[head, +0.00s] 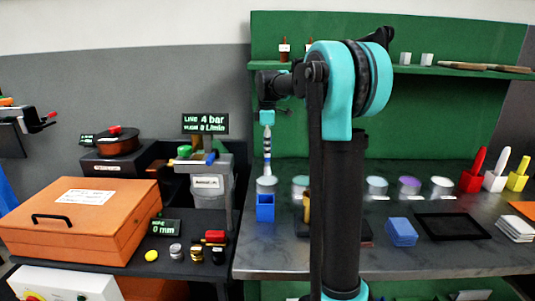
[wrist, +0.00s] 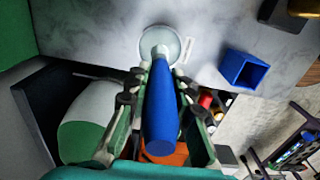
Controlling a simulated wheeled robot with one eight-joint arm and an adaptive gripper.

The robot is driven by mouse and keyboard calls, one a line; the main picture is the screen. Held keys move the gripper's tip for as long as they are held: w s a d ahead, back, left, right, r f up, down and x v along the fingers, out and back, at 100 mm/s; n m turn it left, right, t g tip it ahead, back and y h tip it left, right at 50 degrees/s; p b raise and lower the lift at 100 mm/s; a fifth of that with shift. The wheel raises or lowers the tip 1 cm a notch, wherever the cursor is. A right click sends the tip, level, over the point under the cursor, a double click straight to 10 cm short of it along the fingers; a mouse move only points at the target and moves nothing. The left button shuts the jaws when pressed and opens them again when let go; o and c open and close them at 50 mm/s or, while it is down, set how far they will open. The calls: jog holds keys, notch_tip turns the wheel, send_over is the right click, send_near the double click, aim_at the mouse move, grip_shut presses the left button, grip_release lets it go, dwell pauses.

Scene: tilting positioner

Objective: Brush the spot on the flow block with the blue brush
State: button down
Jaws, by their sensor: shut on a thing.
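My gripper (head: 267,118) is shut on the blue brush (head: 267,143), which hangs upright, tip down. In the wrist view my gripper (wrist: 160,90) has a finger on each side of the brush's blue handle (wrist: 160,110). The brush tip is over a round pale pot (wrist: 168,38); I cannot tell whether it touches the contents. That pot also shows in the head view (head: 266,185). An open blue holder (head: 265,212) stands in front of it, empty in the wrist view (wrist: 232,68). I cannot clearly identify the flow block or its spot.
An orange case (head: 85,220) is further left. Several colour pots (head: 409,186), a blue sponge-like stack (head: 401,231) and a black tray (head: 450,226) are right of my arm.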

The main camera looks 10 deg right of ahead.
jog(key=shift+r, duration=2.2)
